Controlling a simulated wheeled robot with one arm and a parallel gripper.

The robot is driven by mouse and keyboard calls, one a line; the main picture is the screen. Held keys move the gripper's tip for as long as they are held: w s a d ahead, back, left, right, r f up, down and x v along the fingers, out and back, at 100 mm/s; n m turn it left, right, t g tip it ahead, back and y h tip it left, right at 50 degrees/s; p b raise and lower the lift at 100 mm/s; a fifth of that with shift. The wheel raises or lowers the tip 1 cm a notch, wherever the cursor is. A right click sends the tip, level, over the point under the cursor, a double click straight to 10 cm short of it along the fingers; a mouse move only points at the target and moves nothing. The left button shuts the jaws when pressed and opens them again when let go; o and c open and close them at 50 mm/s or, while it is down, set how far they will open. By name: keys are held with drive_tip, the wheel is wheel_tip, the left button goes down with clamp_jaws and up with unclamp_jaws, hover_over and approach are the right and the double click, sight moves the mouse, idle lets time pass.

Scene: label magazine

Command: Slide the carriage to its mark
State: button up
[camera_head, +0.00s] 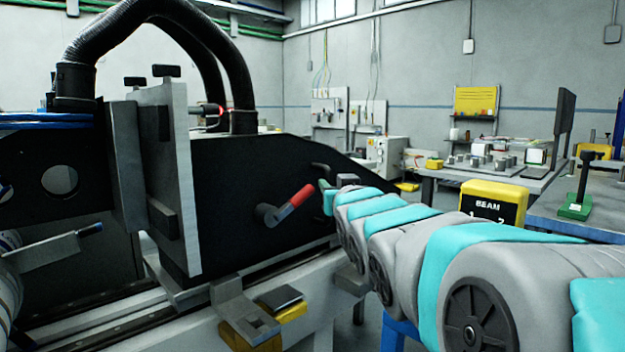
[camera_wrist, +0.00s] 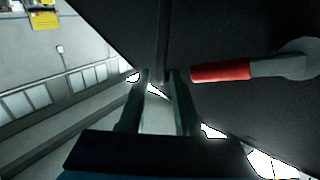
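The carriage (camera_head: 255,170) is a large black panel on a pale rail bed (camera_head: 130,325), in the left half of the head view. A lever with a red grip (camera_head: 290,204) sticks out of its face and also shows in the wrist view (camera_wrist: 222,71). A dark handle bar (camera_wrist: 163,40) runs along the panel in the wrist view. My gripper (camera_wrist: 160,75) has its fingers apart, with the bar's end between or just beyond the tips. Contact cannot be told. In the head view my gripper (camera_head: 326,192) is at the panel's right part, partly hidden. I cannot make out the mark.
A grey bracket with a yellow block (camera_head: 265,315) sits at the bed's front edge, below the carriage. A grey upright plate (camera_head: 165,180) stands at the carriage's left. A yellow box labelled BEAM (camera_head: 490,204) and benches stand at the right, behind my arm.

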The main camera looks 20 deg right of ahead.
sight(329, 182)
drive_tip(key=x, duration=0.5)
drive_tip(key=shift+p, duration=0.3)
clamp_jaws()
drive_tip(key=shift+f, duration=0.1)
idle(1.0)
